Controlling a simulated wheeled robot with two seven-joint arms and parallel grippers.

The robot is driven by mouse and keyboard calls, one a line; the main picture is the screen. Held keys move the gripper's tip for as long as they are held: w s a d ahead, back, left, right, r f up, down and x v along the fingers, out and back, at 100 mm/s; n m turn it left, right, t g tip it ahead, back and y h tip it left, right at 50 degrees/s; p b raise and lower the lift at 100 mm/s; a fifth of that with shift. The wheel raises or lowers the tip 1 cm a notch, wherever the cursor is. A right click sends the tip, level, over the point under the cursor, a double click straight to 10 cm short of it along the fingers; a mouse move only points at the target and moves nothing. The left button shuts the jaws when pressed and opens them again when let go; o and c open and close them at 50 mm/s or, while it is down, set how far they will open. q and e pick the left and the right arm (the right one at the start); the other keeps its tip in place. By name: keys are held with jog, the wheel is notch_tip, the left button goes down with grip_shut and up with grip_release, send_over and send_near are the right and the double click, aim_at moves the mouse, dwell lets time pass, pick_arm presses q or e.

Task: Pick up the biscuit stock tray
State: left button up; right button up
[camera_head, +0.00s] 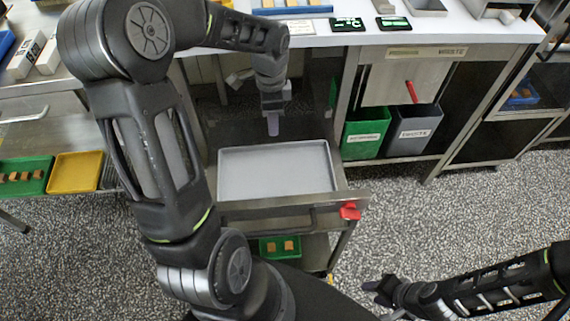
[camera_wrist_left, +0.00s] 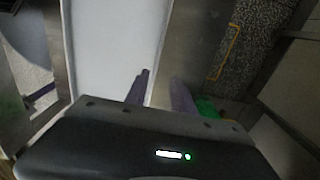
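A green tray (camera_head: 280,247) with brown biscuits sits on the low shelf of the cart; another green tray (camera_head: 35,186) with several brown pieces lies at the far left. I cannot tell which one is the biscuit stock tray. A pale grey, empty tray (camera_head: 275,172) lies on the cart top. My left gripper (camera_head: 272,125) points down by its far edge. In the left wrist view its fingers (camera_wrist_left: 160,92) are apart, near the rim of the pale tray (camera_wrist_left: 115,45), with nothing visibly held. My right gripper (camera_head: 382,293) is low at the right, dark and small, away from the trays.
The steel cart (camera_head: 320,205) has a red knob (camera_head: 349,211) at its right corner. A yellow tray (camera_head: 75,172) lies at left. A green bin (camera_head: 364,134) and a grey bin (camera_head: 414,130) stand under the back counter.

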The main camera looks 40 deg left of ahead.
pick_arm(q)
jog(key=shift+s, duration=0.1)
jog(key=shift+f, duration=1.25)
jog(key=f, duration=0.3)
jog(key=f+b, duration=0.1)
jog(key=f, duration=0.1)
jog(key=shift+s+d+f, duration=0.1)
jog(key=shift+s+f, duration=0.05)
jog(key=shift+s, duration=0.1)
jog(key=shift+c, duration=0.2)
grip_shut()
dwell(0.9)
